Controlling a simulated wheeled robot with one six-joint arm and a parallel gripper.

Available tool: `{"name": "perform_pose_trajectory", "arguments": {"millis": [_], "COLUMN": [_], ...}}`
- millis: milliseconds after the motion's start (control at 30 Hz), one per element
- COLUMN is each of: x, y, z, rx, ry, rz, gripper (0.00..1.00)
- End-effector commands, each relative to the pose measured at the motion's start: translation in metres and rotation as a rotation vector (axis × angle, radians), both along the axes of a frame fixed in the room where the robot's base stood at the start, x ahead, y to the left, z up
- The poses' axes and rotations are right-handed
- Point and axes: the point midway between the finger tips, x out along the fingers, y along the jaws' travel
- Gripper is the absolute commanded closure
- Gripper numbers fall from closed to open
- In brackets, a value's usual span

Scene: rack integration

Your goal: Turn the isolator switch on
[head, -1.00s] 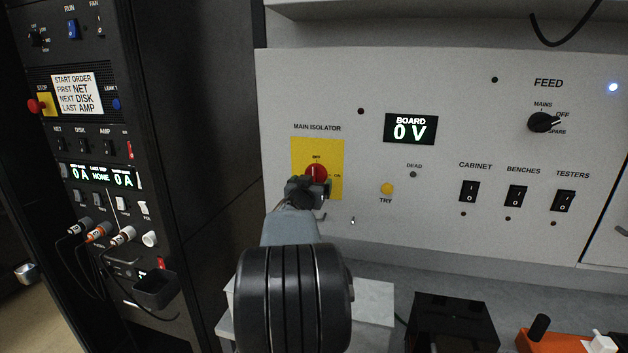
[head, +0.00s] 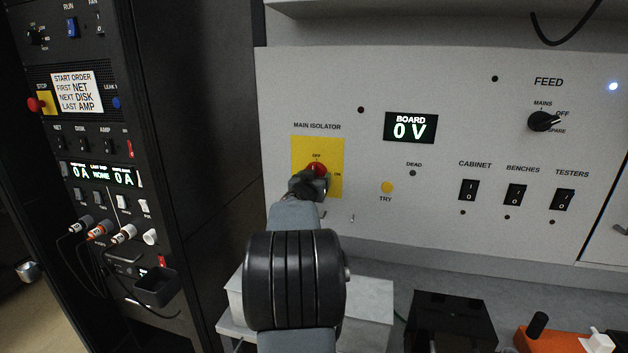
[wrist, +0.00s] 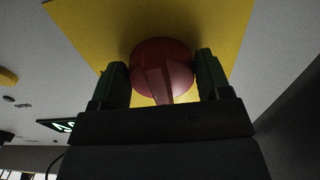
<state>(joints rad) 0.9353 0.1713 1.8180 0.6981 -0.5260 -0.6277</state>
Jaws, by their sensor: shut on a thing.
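The main isolator is a red rotary knob (head: 317,169) on a yellow plate (head: 331,150) marked OFF at the top and ON at the right. My gripper (head: 312,184) is at the knob and hides its lower part in the head view. In the wrist view the red knob (wrist: 162,70) sits between the two dark green fingers of my gripper (wrist: 163,82), which are shut on it. The knob's pointer is hidden in the head view, so its exact setting cannot be told. The board display (head: 410,127) reads 0 V.
The FEED selector (head: 542,121) and several rocker switches (head: 515,194) are to the right on the white panel (head: 450,100). A yellow TRY button (head: 387,187) is close by. A dark rack (head: 95,160) stands at the left. A grey box (head: 370,298) is below my arm.

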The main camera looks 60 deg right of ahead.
Motion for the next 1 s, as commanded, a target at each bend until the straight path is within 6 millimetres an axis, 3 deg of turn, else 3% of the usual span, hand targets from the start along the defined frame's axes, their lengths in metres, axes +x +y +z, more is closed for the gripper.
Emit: {"name": "perform_pose_trajectory", "arguments": {"millis": [133,467,1000], "x": [-0.0001,0.0004,0.0041], "y": [0.0001,0.0002,0.0014], "z": [0.0000,-0.0016,-0.0016], "rx": [0.000,0.018,0.158], "ry": [0.000,-0.058,-0.500], "rz": [0.000,0.000,0.000], "gripper": [0.53,0.53,0.53]}}
